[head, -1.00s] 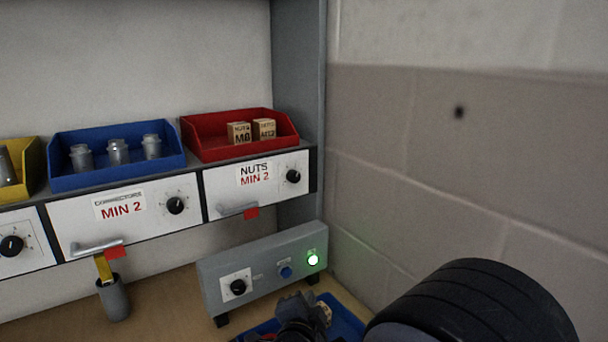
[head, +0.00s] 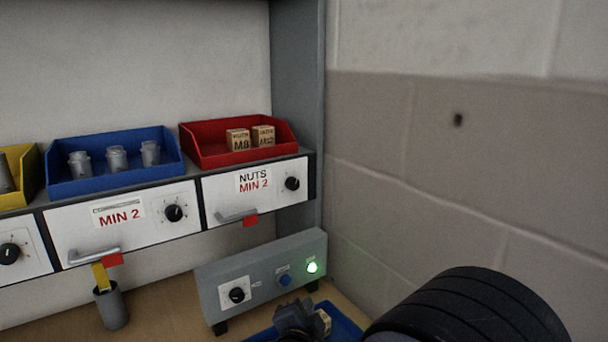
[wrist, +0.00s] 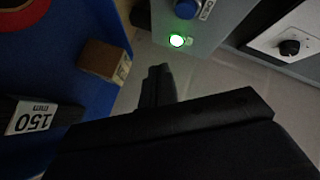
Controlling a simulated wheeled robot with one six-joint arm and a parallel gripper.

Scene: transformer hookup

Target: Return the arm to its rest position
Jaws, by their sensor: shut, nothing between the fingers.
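My gripper (head: 297,316) shows as a dark shape at the bottom edge of the head view, over or beside a blue tray (head: 345,323). In the wrist view its black fingers (wrist: 157,82) are together, with nothing seen between them. A wooden block (head: 323,321) lies in the tray just right of the gripper. The block also shows in the wrist view (wrist: 102,60), apart from the fingers. The large black rounded part at the lower right of the head view is my arm. The rest of the gripper is cut off by the frame.
A grey control box (head: 262,277) with a lit green lamp (head: 313,267) stands behind the tray. Above are a red bin (head: 205,155) with two nut boxes, a blue bin (head: 100,179) and a yellow bin (head: 18,192). A grey cup (head: 111,307) stands left. A block wall (head: 480,180) is close right.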

